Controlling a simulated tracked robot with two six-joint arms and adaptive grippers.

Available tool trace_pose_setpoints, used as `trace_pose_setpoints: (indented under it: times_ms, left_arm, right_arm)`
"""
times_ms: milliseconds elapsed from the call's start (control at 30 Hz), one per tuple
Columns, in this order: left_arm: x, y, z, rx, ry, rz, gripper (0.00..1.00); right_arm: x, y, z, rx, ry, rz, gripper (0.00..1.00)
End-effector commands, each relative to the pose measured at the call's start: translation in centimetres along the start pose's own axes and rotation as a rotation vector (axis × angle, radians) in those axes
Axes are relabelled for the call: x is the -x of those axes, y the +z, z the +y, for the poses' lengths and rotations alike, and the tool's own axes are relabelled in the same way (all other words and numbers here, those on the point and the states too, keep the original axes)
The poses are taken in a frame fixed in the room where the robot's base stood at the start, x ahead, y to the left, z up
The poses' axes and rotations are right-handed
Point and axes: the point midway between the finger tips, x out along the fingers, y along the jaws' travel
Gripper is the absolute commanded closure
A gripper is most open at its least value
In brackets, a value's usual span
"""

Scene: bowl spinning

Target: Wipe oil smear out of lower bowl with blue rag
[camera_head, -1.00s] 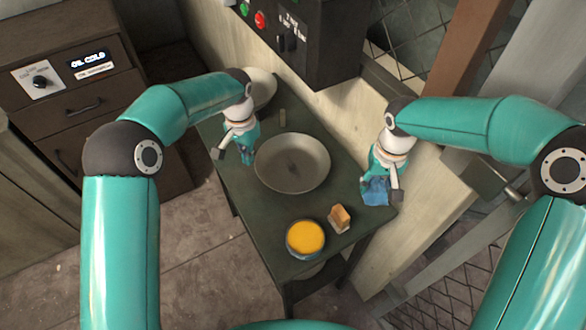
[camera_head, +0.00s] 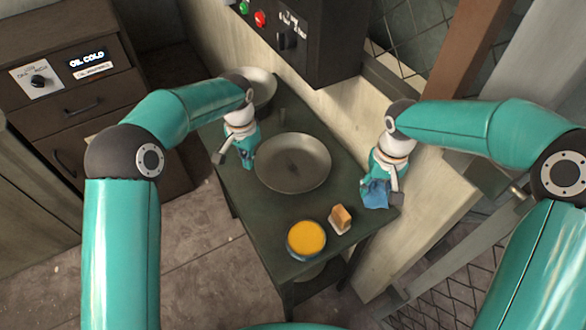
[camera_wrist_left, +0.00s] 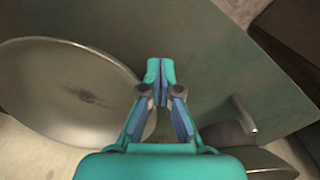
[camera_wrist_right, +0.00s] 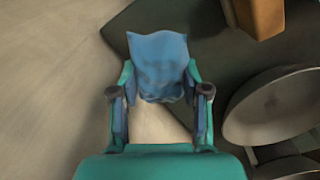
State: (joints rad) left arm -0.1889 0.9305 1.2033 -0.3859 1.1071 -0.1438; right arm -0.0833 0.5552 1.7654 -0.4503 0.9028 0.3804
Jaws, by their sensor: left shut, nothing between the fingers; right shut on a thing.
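A wide grey metal bowl (camera_head: 310,165) sits mid-table with a dark smear (camera_head: 292,168) at its middle. The smear also shows inside the bowl in the left wrist view (camera_wrist_left: 88,97). I take this as the lower bowl. My left gripper (camera_head: 248,160) is shut and empty, just left of the bowl's rim; its closed fingertips also show in the left wrist view (camera_wrist_left: 160,72). My right gripper (camera_head: 378,182) is shut on the blue rag (camera_head: 375,195) at the table's right edge, apart from the bowl. The rag covers its fingertips in the right wrist view (camera_wrist_right: 160,62).
A second bowl (camera_head: 264,84) sits at the table's far end, partly behind my left arm. A round container of yellow-orange stuff (camera_head: 306,238) and a small tan block (camera_head: 340,215) stand near the front. A dark control box (camera_head: 320,45) is behind the table (camera_head: 275,205).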

Motion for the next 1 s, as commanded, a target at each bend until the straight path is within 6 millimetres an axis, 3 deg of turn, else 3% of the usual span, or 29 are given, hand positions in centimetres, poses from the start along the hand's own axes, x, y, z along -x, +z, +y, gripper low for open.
trace_pose_setpoints:
  times_ms: [1000]
  left_arm:
    - [-2.1, 0.1, 0.0, 0.0, 0.0, -0.001, 1.0]
  right_arm:
    - [-1.4, 0.0, 0.0, 0.001, 0.0, 0.0, 0.82]
